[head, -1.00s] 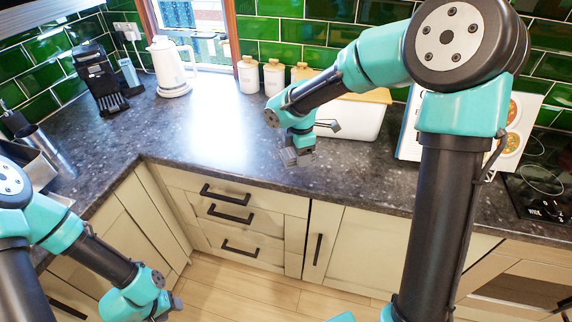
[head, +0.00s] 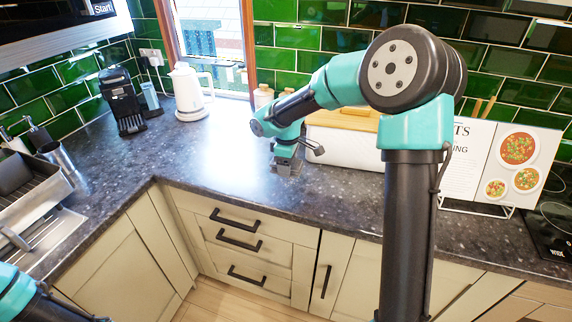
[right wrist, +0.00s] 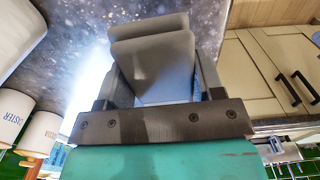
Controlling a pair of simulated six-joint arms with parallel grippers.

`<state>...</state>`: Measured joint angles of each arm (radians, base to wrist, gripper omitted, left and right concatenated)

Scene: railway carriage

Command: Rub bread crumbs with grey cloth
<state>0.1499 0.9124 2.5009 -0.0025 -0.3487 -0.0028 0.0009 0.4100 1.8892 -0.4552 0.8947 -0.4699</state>
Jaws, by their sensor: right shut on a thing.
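My right gripper (head: 287,167) is over the dark worktop, left of the white bread bin. In the right wrist view, its two fingers are shut on a folded grey cloth (right wrist: 152,62), which sticks out past the fingertips. I cannot tell whether the cloth touches the worktop. I cannot pick out bread crumbs from the pale specks of the worktop (head: 225,172). Of my left arm, only a part shows at the bottom left of the head view; its gripper is not clearly visible.
A white kettle (head: 188,92) and a black coffee machine (head: 122,100) stand at the back left. A recipe book (head: 516,162) on a stand is at the right, near the hob (head: 552,225).

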